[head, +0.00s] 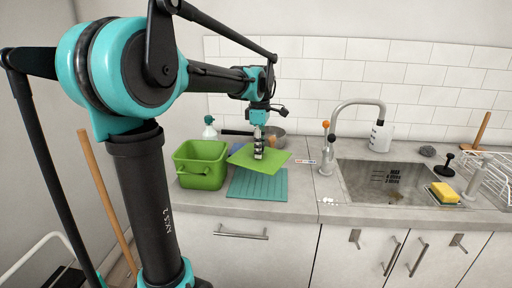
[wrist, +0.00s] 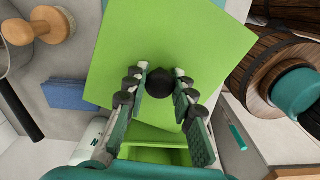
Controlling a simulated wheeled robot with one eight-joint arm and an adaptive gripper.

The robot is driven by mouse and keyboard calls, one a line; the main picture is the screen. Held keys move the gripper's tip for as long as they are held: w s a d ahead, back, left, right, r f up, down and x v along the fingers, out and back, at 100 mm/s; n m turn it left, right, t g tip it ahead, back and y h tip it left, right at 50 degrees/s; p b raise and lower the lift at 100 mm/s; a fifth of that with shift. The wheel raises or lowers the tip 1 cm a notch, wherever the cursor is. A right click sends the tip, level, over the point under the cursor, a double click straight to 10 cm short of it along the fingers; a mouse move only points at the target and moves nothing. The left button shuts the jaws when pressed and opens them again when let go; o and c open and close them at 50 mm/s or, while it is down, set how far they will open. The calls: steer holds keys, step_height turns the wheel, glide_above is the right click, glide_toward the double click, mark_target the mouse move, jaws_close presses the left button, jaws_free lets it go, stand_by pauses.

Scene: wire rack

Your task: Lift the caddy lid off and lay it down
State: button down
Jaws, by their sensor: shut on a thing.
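The flat green lid (head: 280,157) is off the green caddy (head: 200,176) and held in the air to its right, over the teal ribbed mat (head: 258,187). My gripper (head: 258,154) is shut on the lid's round black knob (wrist: 159,83). In the wrist view the lid (wrist: 190,40) fills the middle, with the knob between my two fingers. The open caddy (wrist: 155,155) shows at the bottom of that view, partly hidden by my gripper. The lid hides part of the mat and the counter under it.
A blue cloth (wrist: 63,95) and a wooden-handled brush (wrist: 45,25) lie on the back side. The sink (head: 385,180) with its tap is to the right. The counter's front edge is close to the mat.

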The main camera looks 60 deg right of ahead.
steer(key=shift+f, duration=3.45)
steer(key=shift+f, duration=0.95)
steer(key=c, duration=1.2)
jaws_free()
steer(key=shift+r, duration=0.1)
step_height(320, 180, up, 12)
steer(key=shift+f, duration=0.1)
